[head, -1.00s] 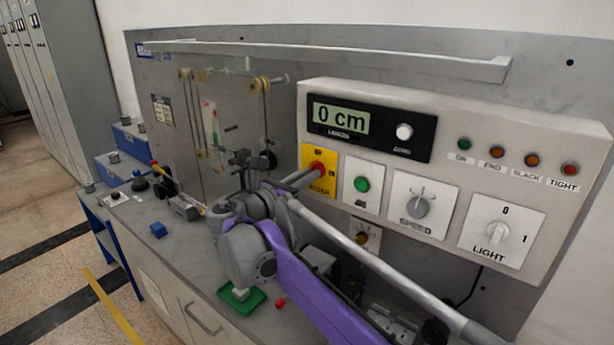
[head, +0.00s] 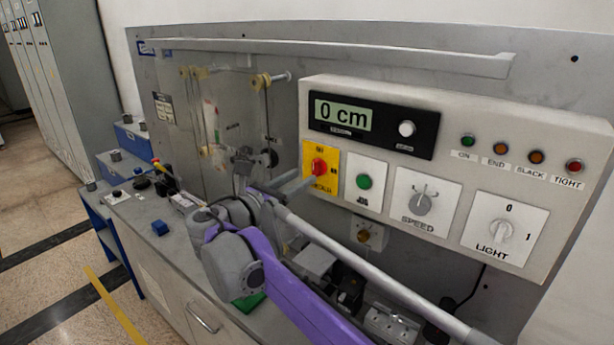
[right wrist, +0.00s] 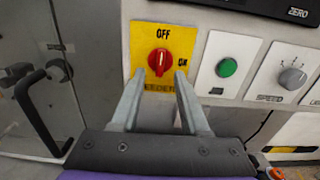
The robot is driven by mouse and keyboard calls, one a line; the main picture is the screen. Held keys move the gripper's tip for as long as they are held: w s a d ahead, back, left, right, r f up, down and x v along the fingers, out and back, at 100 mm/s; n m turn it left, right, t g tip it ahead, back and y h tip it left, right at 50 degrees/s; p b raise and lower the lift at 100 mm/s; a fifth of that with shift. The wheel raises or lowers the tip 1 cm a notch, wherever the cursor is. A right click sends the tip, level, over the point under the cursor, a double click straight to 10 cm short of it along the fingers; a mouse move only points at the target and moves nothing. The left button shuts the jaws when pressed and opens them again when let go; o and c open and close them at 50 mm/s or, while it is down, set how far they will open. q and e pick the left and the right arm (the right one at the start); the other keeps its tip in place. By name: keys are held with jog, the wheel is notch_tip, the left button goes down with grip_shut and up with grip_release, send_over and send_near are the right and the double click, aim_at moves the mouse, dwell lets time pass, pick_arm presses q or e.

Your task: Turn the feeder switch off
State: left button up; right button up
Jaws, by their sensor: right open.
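The feeder switch is a red rotary knob (head: 319,166) on a yellow plate (right wrist: 178,40) at the left end of the control panel. In the right wrist view the red knob (right wrist: 159,61) has OFF above it and ON to its right. I cannot clearly tell which mark it points to. My right gripper (head: 303,181) is open in front of the plate. In the right wrist view its two fingertips (right wrist: 159,76) lie left and right of the knob, near its lower edge. Contact with the knob cannot be told. My left gripper is not in view.
A green button (head: 364,181), a SPEED dial (head: 421,205) and a LIGHT knob (head: 502,233) sit right of the switch. A clear panel with a black handle (right wrist: 29,95) stands to the left. My arm covers part of the bench and a green tray (head: 248,302).

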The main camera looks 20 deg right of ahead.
jog(key=v, duration=0.7)
jog(key=shift+b, duration=0.3)
jog(key=s+d+f+m+g+y, duration=0.3)
jog(key=s+d+f+m, duration=0.3)
jog(key=f, duration=0.3)
jog(key=s+d+f+m+g+y, duration=0.25)
jog(key=s+d+f+m, duration=0.35)
jog(key=f, duration=0.4)
jog(key=s+a+f+m+y, duration=0.2)
jog(key=s+f+m+y, duration=0.6)
jog(key=s+f+m, duration=0.5)
jog(key=s+f, duration=0.3)
jog(key=shift+s+a+m+y, duration=0.2)
jog(key=shift+a+m+y, duration=0.15)
jog(key=shift+m, duration=0.05)
jog(key=shift+o, duration=0.3)
